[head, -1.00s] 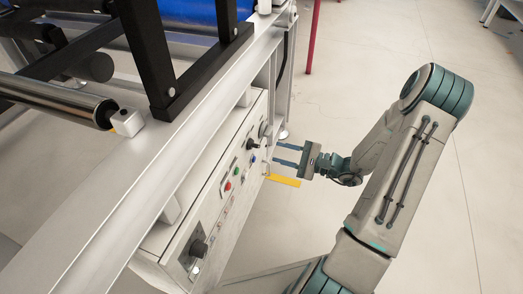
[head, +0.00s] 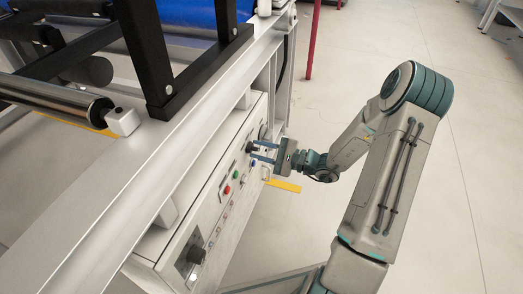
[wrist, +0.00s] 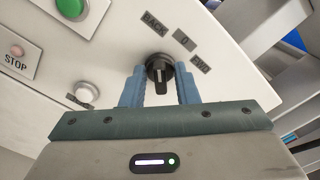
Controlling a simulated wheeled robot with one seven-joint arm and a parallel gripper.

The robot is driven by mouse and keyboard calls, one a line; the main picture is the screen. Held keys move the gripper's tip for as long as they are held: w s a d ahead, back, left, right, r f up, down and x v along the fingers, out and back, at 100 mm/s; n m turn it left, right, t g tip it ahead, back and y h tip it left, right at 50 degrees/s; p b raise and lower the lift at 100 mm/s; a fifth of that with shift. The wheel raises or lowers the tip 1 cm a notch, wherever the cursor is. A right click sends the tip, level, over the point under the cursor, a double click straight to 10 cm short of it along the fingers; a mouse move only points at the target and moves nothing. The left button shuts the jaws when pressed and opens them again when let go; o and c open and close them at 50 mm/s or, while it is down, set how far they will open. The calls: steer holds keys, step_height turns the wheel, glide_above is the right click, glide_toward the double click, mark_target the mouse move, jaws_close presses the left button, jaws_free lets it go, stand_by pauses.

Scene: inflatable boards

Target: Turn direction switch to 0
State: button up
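The direction switch is a black rotary knob (wrist: 159,68) on the light control panel, below the labels BACK, 0 and one that looks like FWD. Its grip bar runs roughly up and down in the wrist view; I cannot tell which label it points at. In the head view the knob (head: 250,147) is at the panel's far end. My gripper (wrist: 160,74) is open, with one blue finger on each side of the knob. I cannot tell whether they touch it. It also shows in the head view (head: 255,151), reaching the panel from the right.
A green button (wrist: 70,8), a white button (wrist: 83,92) and a STOP label (wrist: 16,64) are beside the switch. Open floor lies right of the machine.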

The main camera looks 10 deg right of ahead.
jaws_close()
steer(key=shift+r+m+p, duration=0.1)
steer(key=shift+m+p, duration=0.2)
steer(key=shift+p, duration=0.1)
steer(key=m+p, duration=0.1)
steer(key=p, duration=0.1)
steer(key=m+p, duration=0.2)
steer(key=shift+a+r+p, duration=0.15)
steer(key=shift+r+p, duration=0.1)
steer(key=shift+p, duration=0.1)
steer(key=m+p, duration=0.3)
steer(key=p, duration=0.1)
steer(key=shift+f+m, duration=0.1)
steer(key=shift+m, duration=0.3)
steer(key=shift+f+m+p, duration=0.1)
steer(key=shift+m+p, duration=0.6)
steer(key=shift+a, duration=0.1)
steer(key=o, duration=0.6)
jaws_free()
